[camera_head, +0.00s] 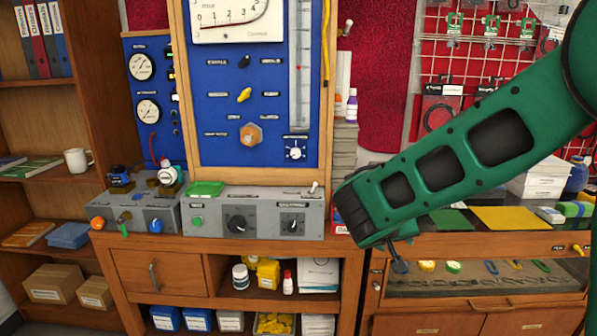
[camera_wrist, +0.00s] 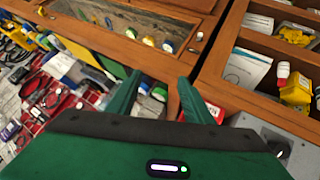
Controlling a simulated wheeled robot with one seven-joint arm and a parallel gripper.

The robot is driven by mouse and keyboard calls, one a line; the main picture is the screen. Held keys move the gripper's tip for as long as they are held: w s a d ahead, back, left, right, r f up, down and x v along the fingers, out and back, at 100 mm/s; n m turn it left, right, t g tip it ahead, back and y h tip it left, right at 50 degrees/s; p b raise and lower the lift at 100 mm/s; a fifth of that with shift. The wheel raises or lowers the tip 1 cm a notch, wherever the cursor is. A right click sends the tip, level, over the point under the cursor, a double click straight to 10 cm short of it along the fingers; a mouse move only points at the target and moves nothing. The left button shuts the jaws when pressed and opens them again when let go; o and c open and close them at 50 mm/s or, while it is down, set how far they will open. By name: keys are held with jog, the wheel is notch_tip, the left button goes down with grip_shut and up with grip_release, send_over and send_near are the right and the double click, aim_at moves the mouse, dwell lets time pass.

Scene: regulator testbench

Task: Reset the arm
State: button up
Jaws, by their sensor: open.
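My green arm reaches in from the upper right of the head view, in front of the right-hand bench. My gripper (camera_wrist: 155,98) shows in the wrist view with two green fingers spread apart and nothing between them. In the head view the end of the arm is near the right end of the grey control box (camera_head: 255,213); the fingers are mostly hidden there. I cannot tell whether the arm touches the bench.
A blue gauge panel (camera_head: 215,135) stands behind the control box. A regulator (camera_head: 168,176) sits at left. A glass-fronted drawer (camera_head: 480,280) lies below the arm. Yellow mat (camera_head: 513,219) and small boxes lie on the right bench. A mug (camera_head: 77,160) stands on the left shelf.

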jog(key=s+d+m+g+y, duration=0.2)
jog(key=s+d+m+g, duration=0.25)
jog(key=s+d, duration=1.15)
jog(key=s+m+g+y, duration=0.1)
jog(key=s+g+y, duration=0.2)
jog(key=s, duration=1.5)
jog(key=shift+d+y, duration=0.4)
jog(key=shift+d, duration=0.05)
jog(key=shift+r, duration=0.1)
jog(key=shift+w+f, duration=0.25)
jog(key=shift+w, duration=0.3)
